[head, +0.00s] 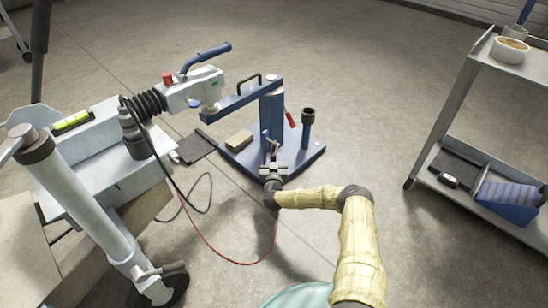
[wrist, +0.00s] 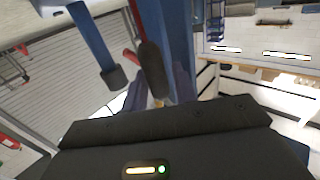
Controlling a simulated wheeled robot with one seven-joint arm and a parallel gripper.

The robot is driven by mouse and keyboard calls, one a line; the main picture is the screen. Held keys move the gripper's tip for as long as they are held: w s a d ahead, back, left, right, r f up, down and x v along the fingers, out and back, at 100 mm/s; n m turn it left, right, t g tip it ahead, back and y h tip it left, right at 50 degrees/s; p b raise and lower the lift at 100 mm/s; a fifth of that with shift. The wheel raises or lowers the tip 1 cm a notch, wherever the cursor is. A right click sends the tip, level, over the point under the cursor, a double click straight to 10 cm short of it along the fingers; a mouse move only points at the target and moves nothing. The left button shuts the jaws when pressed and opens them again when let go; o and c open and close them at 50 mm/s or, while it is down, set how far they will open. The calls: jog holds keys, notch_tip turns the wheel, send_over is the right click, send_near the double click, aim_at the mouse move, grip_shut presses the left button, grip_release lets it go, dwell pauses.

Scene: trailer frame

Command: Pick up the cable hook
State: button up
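My gripper (head: 271,157) is at the front of a blue stand, close to its upright post (head: 272,108). A small, pale, thin piece shows at the fingertips in the head view, but I cannot tell whether it is the cable hook or part of my gripper. No cable hook can be made out for certain. In the wrist view the dark gripper body fills the bottom, and a dark rounded part (wrist: 152,70) stands in front of the blue post (wrist: 177,45).
The stand's blue base plate (head: 305,160) carries a short post with a black cap (head: 308,116) and a tan block (head: 239,138). A trailer coupling (head: 192,90) reaches in from the left. A black and red cable (head: 235,262) lies on the floor. A shelf cart (head: 465,110) stands right.

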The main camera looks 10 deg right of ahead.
aim_at(275, 156)
jog(key=shift+d, duration=0.1)
grip_shut()
jog(key=shift+w+r, duration=0.1)
jog(key=shift+r+p, duration=0.8)
jog(key=shift+p, duration=0.1)
jog(key=p, duration=0.1)
jog(key=r+p, duration=0.2)
jog(key=shift+s+d+r, duration=0.2)
jog(key=shift+s+d, duration=0.1)
jog(key=shift+s, duration=0.05)
jog(key=s+d+p, duration=0.4)
jog(key=s, duration=0.3)
jog(key=s+d+p, duration=0.4)
jog(key=s, duration=0.3)
jog(key=shift+s+d+f, duration=0.35)
